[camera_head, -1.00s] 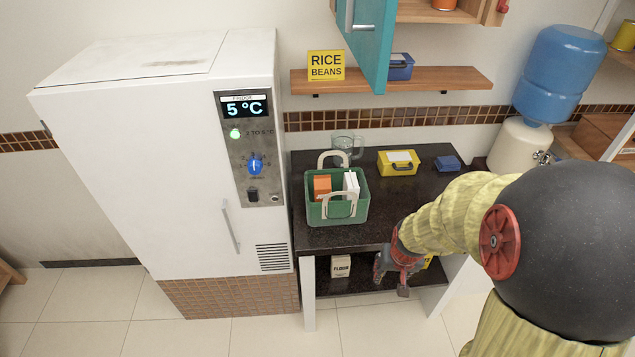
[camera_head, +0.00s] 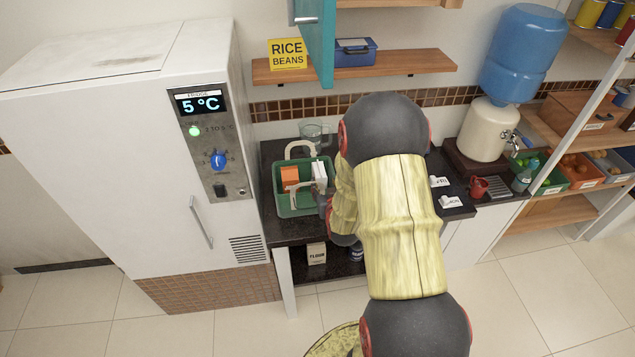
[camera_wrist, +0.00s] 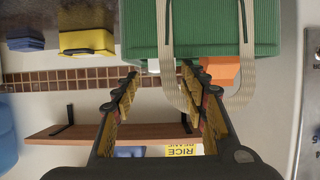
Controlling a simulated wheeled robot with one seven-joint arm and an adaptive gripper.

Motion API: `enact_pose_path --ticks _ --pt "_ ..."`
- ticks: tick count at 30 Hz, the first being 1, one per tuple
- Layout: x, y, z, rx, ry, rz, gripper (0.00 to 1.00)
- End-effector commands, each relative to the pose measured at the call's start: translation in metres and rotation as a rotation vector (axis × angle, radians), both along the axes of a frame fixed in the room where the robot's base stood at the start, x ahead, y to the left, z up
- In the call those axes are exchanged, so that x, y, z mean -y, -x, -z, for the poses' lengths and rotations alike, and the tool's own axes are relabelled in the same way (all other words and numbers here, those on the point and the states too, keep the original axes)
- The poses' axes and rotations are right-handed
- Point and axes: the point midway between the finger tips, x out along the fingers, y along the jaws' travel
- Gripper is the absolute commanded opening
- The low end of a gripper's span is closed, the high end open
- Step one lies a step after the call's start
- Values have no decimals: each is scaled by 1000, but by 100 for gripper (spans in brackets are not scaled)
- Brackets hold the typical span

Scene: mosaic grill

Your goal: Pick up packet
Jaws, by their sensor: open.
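A white packet (camera_head: 319,175) and an orange packet (camera_head: 289,178) stand in a green basket (camera_head: 297,205) with pale handles, on the dark counter. A pale flour packet (camera_head: 316,253) stands on the shelf below. In the head view my arm hides most of my gripper, close to the basket's right side. In the wrist view, which looks upside down, my gripper (camera_wrist: 168,80) is open, with nothing seen held between its fingers. The green basket (camera_wrist: 215,28) fills the top, its straps hanging near the right finger, and the orange packet (camera_wrist: 220,72) shows behind them.
A tall white fridge (camera_head: 120,130) stands left of the counter. A glass jug (camera_head: 313,135) is behind the basket. A wooden shelf (camera_head: 420,62) and a teal door (camera_head: 318,40) hang above. A water dispenser (camera_head: 490,130) stands at right.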

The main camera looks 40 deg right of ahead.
Motion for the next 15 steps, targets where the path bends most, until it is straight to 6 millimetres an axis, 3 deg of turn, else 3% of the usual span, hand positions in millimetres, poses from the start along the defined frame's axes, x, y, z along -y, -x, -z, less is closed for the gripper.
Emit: enact_pose_path --ticks 6,15 --pt "16 -27 13 -1 -1 0 43" --pt "25 -42 21 -3 -2 0 43"
